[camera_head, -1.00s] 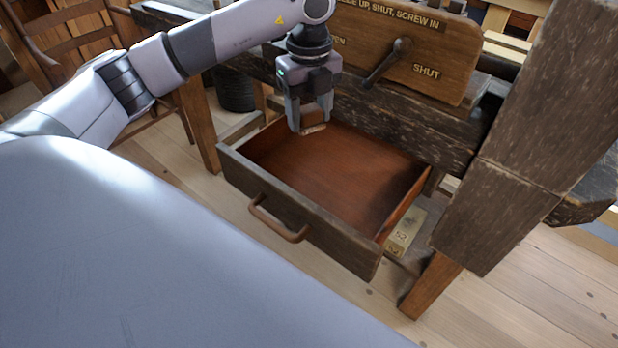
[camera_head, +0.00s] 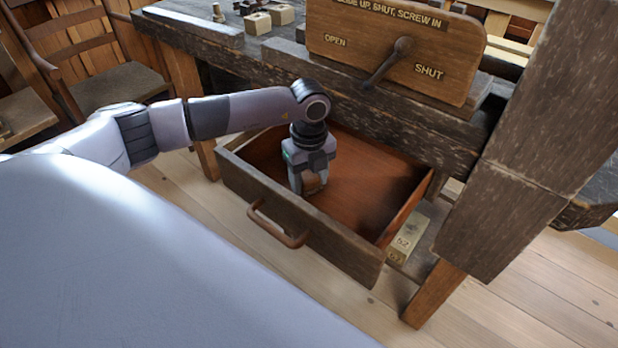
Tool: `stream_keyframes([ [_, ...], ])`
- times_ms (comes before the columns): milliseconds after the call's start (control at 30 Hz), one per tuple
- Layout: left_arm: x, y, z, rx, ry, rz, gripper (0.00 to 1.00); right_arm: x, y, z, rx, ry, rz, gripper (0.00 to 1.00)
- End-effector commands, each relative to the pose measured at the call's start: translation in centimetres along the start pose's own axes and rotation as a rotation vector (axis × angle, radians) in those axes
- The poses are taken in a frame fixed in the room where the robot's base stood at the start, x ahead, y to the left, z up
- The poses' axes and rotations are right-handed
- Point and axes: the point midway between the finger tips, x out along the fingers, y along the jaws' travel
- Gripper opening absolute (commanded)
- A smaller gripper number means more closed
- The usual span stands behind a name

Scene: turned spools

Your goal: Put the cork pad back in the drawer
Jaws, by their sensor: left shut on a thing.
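The drawer (camera_head: 300,232) is pulled out under the workbench, with a brown handle on its front. My left gripper (camera_head: 308,188) points down inside the drawer, towards its left side. It is shut on the cork pad (camera_head: 313,182), a small tan piece showing between the fingers. The fingers hide much of the pad, and I cannot tell whether it touches the drawer floor. The rest of the drawer floor looks bare. My right gripper is not in view.
A wooden board with a lever (camera_head: 388,62), marked OPEN and SHUT, stands on the bench above the drawer. A thick dark post (camera_head: 525,150) is at the right. A brass-coloured block (camera_head: 408,240) lies beside the drawer. A chair (camera_head: 105,85) stands at the back left.

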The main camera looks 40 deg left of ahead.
Motion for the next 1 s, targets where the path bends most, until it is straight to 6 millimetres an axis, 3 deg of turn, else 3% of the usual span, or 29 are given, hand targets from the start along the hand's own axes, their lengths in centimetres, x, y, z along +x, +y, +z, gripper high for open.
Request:
stream_keyframes([
  [333,0.4,0.0,0.0,0.000,0.000,0.001,0.26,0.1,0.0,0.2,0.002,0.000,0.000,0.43],
  [367,0.4,0.0,0.0,0.000,0.000,0.001,0.57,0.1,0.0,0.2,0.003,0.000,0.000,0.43],
  [433,0.3,0.0,0.0,0.000,0.000,0.001,0.80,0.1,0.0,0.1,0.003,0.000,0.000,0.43],
  [767,0.0,0.0,0.0,0.000,0.000,0.000,0.80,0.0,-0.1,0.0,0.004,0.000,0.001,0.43],
  [867,-0.9,-0.1,0.1,0.000,-0.001,-0.002,0.80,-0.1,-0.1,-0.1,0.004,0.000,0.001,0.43],
  [1000,-3.5,-0.1,0.1,0.001,-0.001,-0.003,0.80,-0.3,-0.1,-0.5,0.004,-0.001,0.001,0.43],
])
